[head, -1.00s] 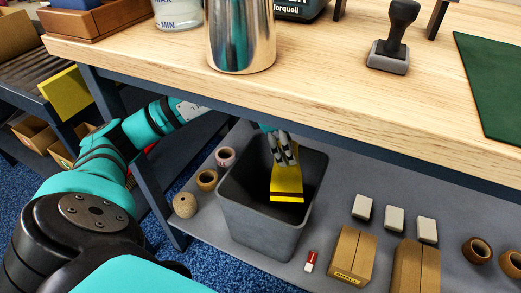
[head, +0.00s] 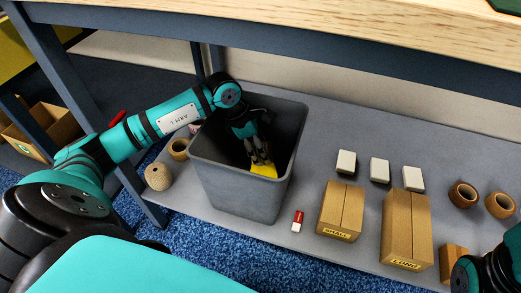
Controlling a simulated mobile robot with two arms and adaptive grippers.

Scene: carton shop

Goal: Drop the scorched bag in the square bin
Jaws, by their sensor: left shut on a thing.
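The square bin (head: 243,197) is a dark grey, open-topped container on the grey lower shelf under the workbench. My left arm reaches in over its rim, and my left gripper (head: 256,152) is inside the bin's opening, pointing down. It is shut on a yellow bag (head: 264,169), of which only a small part shows below the fingers. Any scorch mark is hidden from here. Whether the bag touches the bin floor I cannot tell. Part of my right arm shows at the lower right edge, but its fingers are not visible.
Small and long cardboard cartons (head: 341,211) (head: 406,228) stand right of the bin, with white blocks (head: 346,162) behind. Tape rolls (head: 463,194) lie farther right. A round tan ball (head: 158,176) is left of the bin. The workbench edge (head: 300,35) overhangs the shelf.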

